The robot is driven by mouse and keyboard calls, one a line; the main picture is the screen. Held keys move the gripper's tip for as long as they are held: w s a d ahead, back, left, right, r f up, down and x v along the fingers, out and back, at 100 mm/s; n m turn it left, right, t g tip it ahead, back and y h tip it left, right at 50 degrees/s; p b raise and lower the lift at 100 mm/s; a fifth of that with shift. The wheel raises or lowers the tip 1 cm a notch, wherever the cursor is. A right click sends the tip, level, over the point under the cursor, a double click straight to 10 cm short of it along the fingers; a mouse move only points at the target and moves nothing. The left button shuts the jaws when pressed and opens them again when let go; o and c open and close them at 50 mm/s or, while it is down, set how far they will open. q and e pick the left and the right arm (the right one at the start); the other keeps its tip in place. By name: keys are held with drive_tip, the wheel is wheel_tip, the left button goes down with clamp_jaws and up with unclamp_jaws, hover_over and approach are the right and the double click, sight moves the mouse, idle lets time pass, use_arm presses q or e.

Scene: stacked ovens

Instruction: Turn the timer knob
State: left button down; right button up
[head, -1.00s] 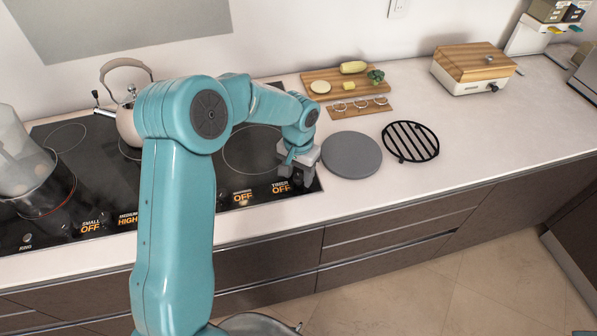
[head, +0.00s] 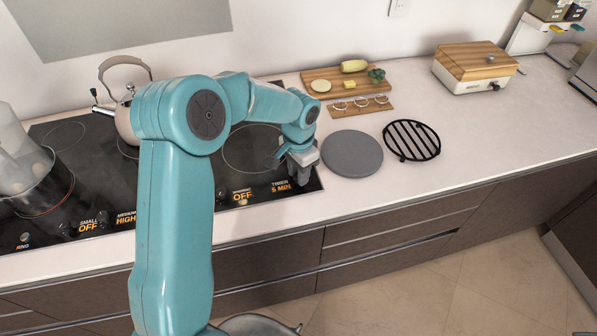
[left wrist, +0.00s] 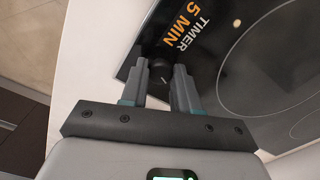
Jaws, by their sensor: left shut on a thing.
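The timer display (head: 281,187) on the black cooktop reads "5 MIN" in orange; it also shows in the left wrist view (left wrist: 190,28). The dark timer knob (left wrist: 164,78) sits beside that label, between my fingers. My left gripper (head: 304,178) reaches down to the cooktop's front right corner. In the left wrist view, its fingers (left wrist: 160,70) are on both sides of the knob and shut on it. The gripper hides the knob in the head view. My right gripper is not in view.
A kettle (head: 126,122) and a glass pot (head: 32,178) stand on the cooktop (head: 60,226), left of my arm. A grey round plate (head: 352,154) lies just right of the gripper. A black trivet (head: 412,140) and a wooden board (head: 335,86) with food lie beyond.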

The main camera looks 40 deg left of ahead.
use_arm(q)
drive_tip(key=shift+m, duration=0.9)
drive_tip(key=c, duration=0.8)
unclamp_jaws()
drive_tip(key=shift+w, duration=0.1)
wheel_tip(320, 180, up, 16)
drive_tip(key=shift+r+b, duration=0.2)
drive_tip(key=shift+b, duration=0.3)
drive_tip(key=shift+f, duration=0.1)
